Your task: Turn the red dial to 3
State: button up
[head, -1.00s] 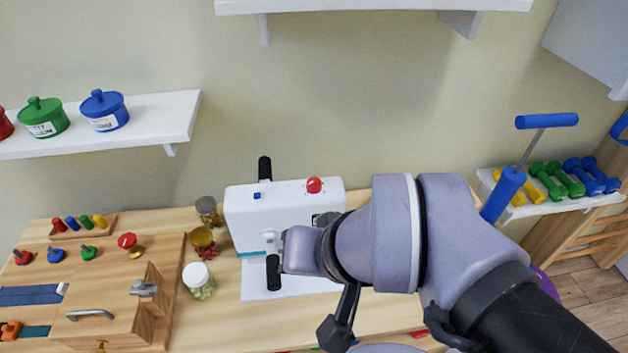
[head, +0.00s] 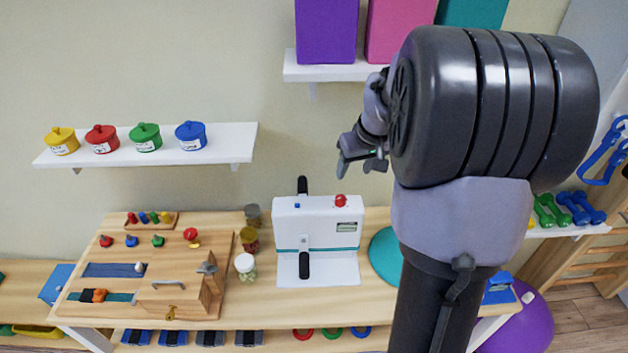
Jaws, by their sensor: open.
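A round red knob (head: 341,201) sits on the top right of a white machine (head: 318,224) on the wooden table; no numbers can be read on it. On the wooden board at left are a small red dial-like piece (head: 105,241) with a grey top and a round red knob (head: 190,233) on a brass-coloured base. I cannot tell which of these is the red dial. My gripper (head: 360,166) is open and empty, in the air above the white machine, apart from its red knob. My arm fills the right of the view.
The white machine has a black bar (head: 304,265) in front and another behind. Jars (head: 245,266) stand left of it, a teal dome (head: 386,255) right.

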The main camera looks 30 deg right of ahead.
aim_at(341, 198)
jog(key=b+x, duration=0.2)
jog(key=x, duration=1.4)
jog(key=shift+f+b, duration=0.3)
jog(key=shift+f, duration=0.1)
grip_shut()
